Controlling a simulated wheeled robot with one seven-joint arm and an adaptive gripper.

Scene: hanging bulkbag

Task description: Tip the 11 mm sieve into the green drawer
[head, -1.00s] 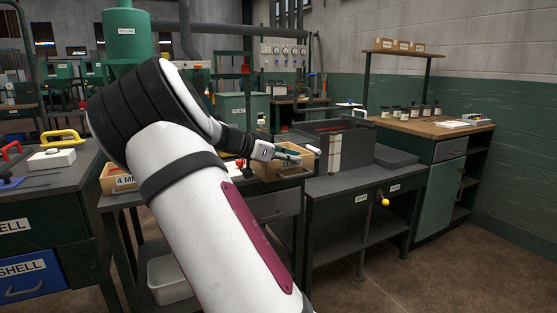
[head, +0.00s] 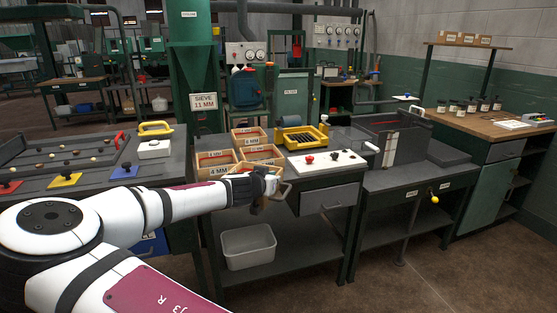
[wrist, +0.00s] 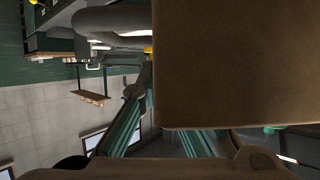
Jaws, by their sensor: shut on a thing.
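My gripper (head: 270,186) is at the middle of the head view, in front of the bench edge. In the wrist view, a large brown wooden panel (wrist: 235,60) fills the upper right, close to the teal fingers (wrist: 170,135). The label on the held sieve cannot be read. A sign on the green column reads SIEVE 11 MM (head: 204,102). No green drawer can be made out; my arm covers much of the left bench front.
Several wooden sieves, one marked 4 MM (head: 218,168), stand on the bench. Right of them are a yellow-framed tray (head: 302,138) and a white control panel (head: 326,161). A grey bin (head: 248,246) sits below. The left bench (head: 40,168) has colored handles. Floor at right is clear.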

